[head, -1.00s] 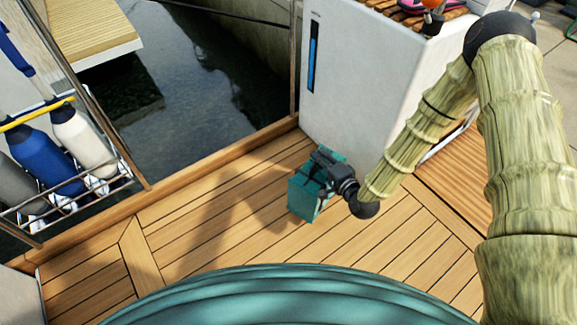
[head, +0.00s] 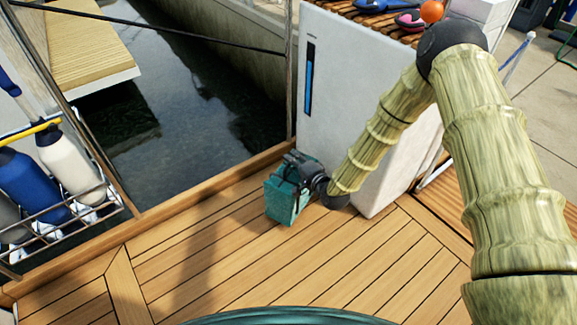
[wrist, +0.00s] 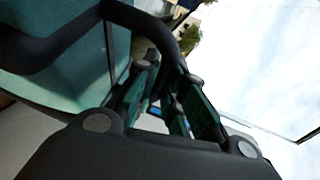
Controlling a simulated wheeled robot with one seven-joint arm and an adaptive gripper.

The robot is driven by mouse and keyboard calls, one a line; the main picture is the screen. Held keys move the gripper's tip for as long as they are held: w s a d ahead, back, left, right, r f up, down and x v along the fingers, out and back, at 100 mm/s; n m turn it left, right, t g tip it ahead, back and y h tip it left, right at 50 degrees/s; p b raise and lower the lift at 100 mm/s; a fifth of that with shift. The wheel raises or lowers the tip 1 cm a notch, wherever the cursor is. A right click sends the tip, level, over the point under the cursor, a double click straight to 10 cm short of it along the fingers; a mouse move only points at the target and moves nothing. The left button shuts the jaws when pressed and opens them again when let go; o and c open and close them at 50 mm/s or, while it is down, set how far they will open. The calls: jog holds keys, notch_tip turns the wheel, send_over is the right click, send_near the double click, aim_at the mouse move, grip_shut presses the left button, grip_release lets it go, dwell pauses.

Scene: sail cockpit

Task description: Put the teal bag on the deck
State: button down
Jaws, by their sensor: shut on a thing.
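The teal bag (head: 287,204) is a boxy bag with a dark handle, low over the wooden deck (head: 230,262) in front of the white cabinet. My gripper (head: 294,172) is at the top of the bag, shut on its handle. In the wrist view the teal bag (wrist: 50,85) fills the upper left, and the black handle runs to the fingers of my gripper (wrist: 170,105). I cannot tell whether the bag's underside touches the deck.
A white cabinet (head: 365,110) stands right behind the bag, with a slatted top holding small items. Dark water (head: 190,90) lies beyond the deck edge. A rack with bottle-shaped fenders (head: 65,165) is at the left. The front deck is clear.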

jog(key=shift+b+x, duration=0.5)
jog(key=shift+x, duration=0.9)
jog(key=shift+w+f+b, duration=0.1)
jog(key=shift+f+b, duration=1.15)
jog(key=shift+f, duration=0.35)
jog(key=c, duration=1.5)
grip_release()
